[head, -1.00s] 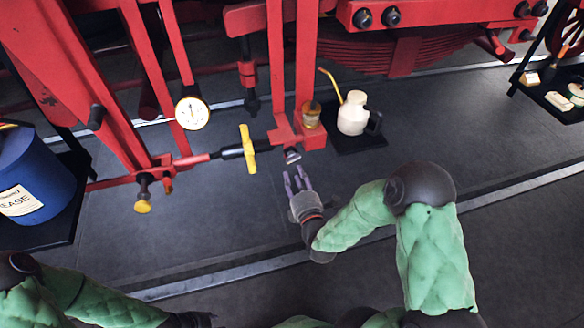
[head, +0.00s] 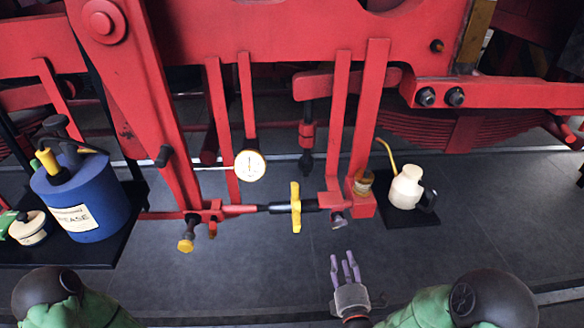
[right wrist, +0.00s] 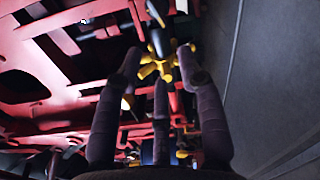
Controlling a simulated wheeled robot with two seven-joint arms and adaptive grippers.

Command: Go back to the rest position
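My right gripper (head: 345,268) is low in the head view, in front of the red frame, with its purple-grey fingers spread and pointing up. It is open and empty. In the right wrist view its fingers (right wrist: 160,95) show apart, with nothing between them and a yellow handwheel beyond. In the head view the yellow handwheel (head: 296,207) is on the rod, up and left of the right gripper, apart from it. My left gripper is not in view; only my left arm's dark joint and green sleeve show at the lower left.
A blue grease drum (head: 95,195) stands on a black tray at left, beside a small cream pot (head: 28,228). A cream oil can (head: 405,187) stands on a black mat at right. A white gauge (head: 250,166) and red frame bars (head: 165,110) are ahead. The floor in front is clear.

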